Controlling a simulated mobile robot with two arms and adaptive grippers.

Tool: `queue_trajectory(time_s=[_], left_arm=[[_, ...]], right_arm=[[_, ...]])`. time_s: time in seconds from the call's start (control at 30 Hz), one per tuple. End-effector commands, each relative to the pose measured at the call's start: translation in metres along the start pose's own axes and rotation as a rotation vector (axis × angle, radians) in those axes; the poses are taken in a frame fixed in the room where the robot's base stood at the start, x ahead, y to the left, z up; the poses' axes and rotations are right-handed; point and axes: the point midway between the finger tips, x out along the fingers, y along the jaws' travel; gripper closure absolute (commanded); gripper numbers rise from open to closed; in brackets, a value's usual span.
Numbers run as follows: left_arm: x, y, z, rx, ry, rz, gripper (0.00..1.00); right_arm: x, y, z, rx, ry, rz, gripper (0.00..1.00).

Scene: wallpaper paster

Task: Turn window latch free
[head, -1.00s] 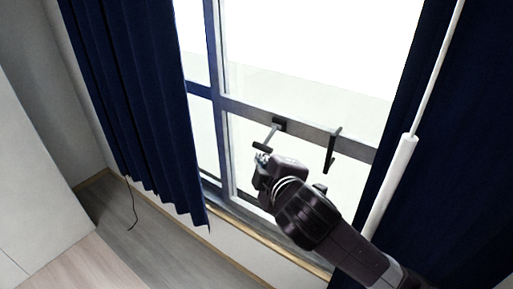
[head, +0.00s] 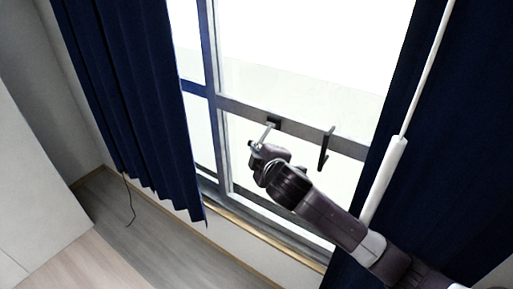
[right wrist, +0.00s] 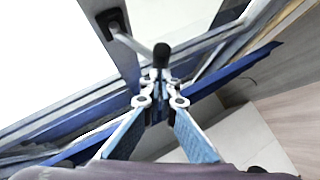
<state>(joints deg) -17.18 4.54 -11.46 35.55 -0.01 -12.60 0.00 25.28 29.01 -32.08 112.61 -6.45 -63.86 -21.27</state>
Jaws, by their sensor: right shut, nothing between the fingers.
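The window latch (head: 268,130) sits on the frame's middle rail, its arm pointing down and left from a dark mount. In the right wrist view its dark mount (right wrist: 112,21), pale arm and black grip (right wrist: 161,54) show. My right gripper (head: 254,150) is at the lower end of the latch and partly hides the grip in the head view. In the right wrist view its fingertips (right wrist: 160,82) are together, just below the black grip in the picture; I cannot tell whether they touch it. Nothing is held. My left gripper is not in view.
A second dark handle (head: 325,148) hangs from the same rail, right of the latch. Navy curtains hang at the left (head: 115,100) and right (head: 450,130). A white rod (head: 385,178) stands before the right curtain. A wooden sill (head: 262,236) runs below the window.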

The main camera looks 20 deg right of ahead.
Motion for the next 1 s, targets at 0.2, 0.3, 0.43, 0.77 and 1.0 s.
queue_trajectory(time_s=[0.2,0.3,0.43,0.77,1.0], left_arm=[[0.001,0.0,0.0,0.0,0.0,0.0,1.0],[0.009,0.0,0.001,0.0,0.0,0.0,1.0],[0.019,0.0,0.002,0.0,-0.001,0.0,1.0],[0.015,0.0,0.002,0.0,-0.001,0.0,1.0],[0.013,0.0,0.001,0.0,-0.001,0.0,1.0]], right_arm=[[0.0,-0.001,0.0,-0.001,-0.001,0.001,1.0],[0.003,-0.008,0.004,-0.023,-0.002,0.021,1.0],[0.008,-0.015,0.008,-0.07,-0.003,0.068,1.0],[0.012,-0.018,0.012,-0.077,-0.001,0.077,1.0],[0.012,-0.015,0.011,-0.076,-0.001,0.077,1.0]])
